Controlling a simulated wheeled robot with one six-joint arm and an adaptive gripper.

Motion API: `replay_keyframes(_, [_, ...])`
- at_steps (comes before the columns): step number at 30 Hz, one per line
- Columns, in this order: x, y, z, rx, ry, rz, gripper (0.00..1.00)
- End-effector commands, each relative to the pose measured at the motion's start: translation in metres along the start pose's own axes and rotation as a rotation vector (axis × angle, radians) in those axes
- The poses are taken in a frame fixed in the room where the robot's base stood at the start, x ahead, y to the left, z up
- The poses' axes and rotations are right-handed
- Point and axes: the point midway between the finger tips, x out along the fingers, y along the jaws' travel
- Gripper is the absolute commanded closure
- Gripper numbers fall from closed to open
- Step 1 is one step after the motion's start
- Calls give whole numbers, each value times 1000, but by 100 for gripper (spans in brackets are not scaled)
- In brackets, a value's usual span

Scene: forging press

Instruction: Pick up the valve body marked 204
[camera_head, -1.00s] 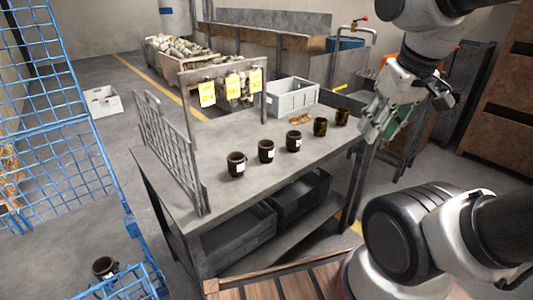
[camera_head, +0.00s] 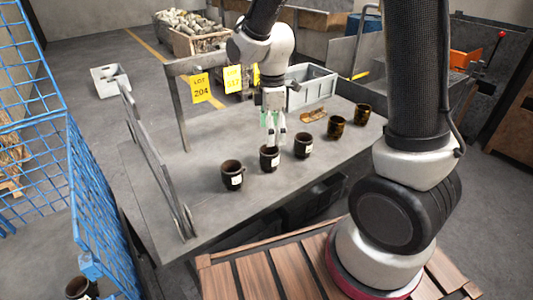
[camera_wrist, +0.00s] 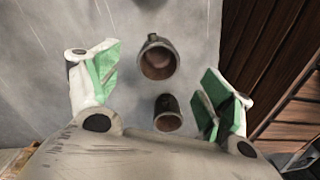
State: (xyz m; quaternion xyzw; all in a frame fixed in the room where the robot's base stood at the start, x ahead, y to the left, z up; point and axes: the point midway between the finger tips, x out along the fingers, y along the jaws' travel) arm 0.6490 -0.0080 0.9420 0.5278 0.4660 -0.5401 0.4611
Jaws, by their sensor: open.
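Several dark cup-shaped valve bodies stand upright in a row on the grey table (camera_head: 225,200). The leftmost (camera_head: 232,175), the second (camera_head: 269,158) and the third (camera_head: 302,145) are black with white labels; the print is too small to read. Two brownish ones (camera_head: 336,127) (camera_head: 362,114) stand farther right. My gripper (camera_head: 274,138) is open and empty, pointing down over the second valve body. The wrist view shows a valve body (camera_wrist: 158,60) and another (camera_wrist: 168,114) between the spread green-padded fingers, with part of a third at the top edge.
Yellow signs hang on a frame at the table's back, one reading LOT 204 (camera_head: 201,88); another sign (camera_head: 233,78) is partly hidden by my arm. A grey crate (camera_head: 312,82) stands at the back. A rail rack (camera_head: 155,165) edges the left side, near a blue wire cage (camera_head: 95,215).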

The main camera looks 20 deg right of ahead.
Motion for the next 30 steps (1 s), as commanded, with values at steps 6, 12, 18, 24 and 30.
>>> replay_keyframes(6, [4, 4, -2, -141, 7, 16, 19])
replay_keyframes(12, [28, 3, -2, -147, 6, 13, 19])
replay_keyframes(18, [58, 0, -7, -147, 6, 13, 19])
replay_keyframes(24, [77, 1, -8, -145, 7, 16, 19])
replay_keyframes(30, [78, 2, -8, -145, 8, 17, 19])
